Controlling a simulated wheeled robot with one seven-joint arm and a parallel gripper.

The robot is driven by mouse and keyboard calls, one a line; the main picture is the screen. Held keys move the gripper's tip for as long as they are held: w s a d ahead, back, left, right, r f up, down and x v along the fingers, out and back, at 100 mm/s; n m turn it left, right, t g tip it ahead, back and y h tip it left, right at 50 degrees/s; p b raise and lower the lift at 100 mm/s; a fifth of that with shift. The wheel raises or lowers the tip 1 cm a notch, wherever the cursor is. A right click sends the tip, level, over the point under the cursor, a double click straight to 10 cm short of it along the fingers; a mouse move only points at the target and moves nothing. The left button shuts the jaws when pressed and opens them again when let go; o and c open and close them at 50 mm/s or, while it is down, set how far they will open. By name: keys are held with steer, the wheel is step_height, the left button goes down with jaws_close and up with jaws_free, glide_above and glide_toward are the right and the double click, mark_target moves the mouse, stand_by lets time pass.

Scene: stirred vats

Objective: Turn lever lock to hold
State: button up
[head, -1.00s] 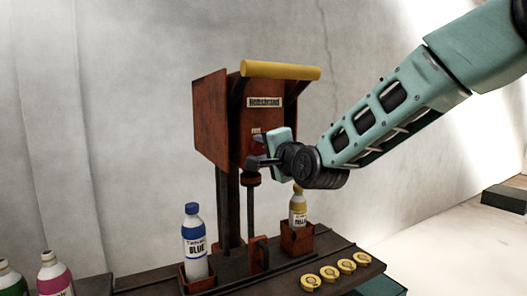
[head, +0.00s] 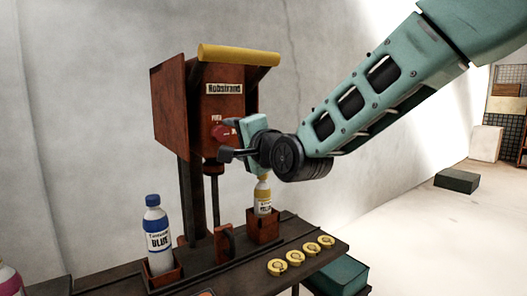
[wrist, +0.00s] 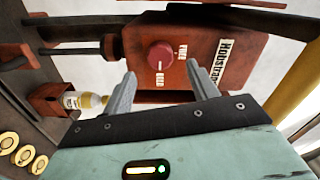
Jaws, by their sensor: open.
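The lever lock shows as a red round knob (head: 219,133) on the front of a rusty red box (head: 225,100). In the wrist view the knob (wrist: 161,57) has a FREE label on its right side and a HOLD label below it. A short pale mark shows at the knob's lower side, toward HOLD. My gripper (wrist: 163,77) is open, its two grey fingers spread left and right of the knob in that view. In the head view my gripper (head: 228,154) is just below and right of the knob, apart from it. I cannot tell how deep the gap is.
A yellow bar (head: 238,54) tops the box. Below stand a blue-capped bottle (head: 158,236) and a yellow-capped bottle (head: 263,196) in red holders on a dark bench (head: 225,280). Several yellow discs (head: 294,258) lie at the front right. Open floor (head: 430,210) is at the right.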

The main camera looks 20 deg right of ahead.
steer(key=b+v, duration=0.1)
steer(key=v, duration=1.1)
steer(key=s+a+f+n+g+p, duration=0.1)
steer(key=s+a+f+n+g, duration=0.25)
steer(key=f, duration=0.25)
steer(key=s+a+f+n+g+p, duration=0.1)
steer(key=s+a+f+n+g, duration=0.15)
steer(key=f+n+g, duration=0.35)
steer(key=s+f+n+g+h+p, duration=0.1)
steer(key=s+f+n+g, duration=0.3)
steer(key=s, duration=0.5)
steer(key=s+d+f+n+g+h+p, duration=0.1)
steer(key=s+f+n+g+h, duration=0.2)
steer(key=s, duration=0.5)
step_height(320, 180, down, 2)
steer(key=n+g, duration=0.1)
steer(key=n, duration=0.2)
steer(key=shift+s+d, duration=0.35)
steer(key=shift+s, duration=0.05)
steer(key=shift+f, duration=0.15)
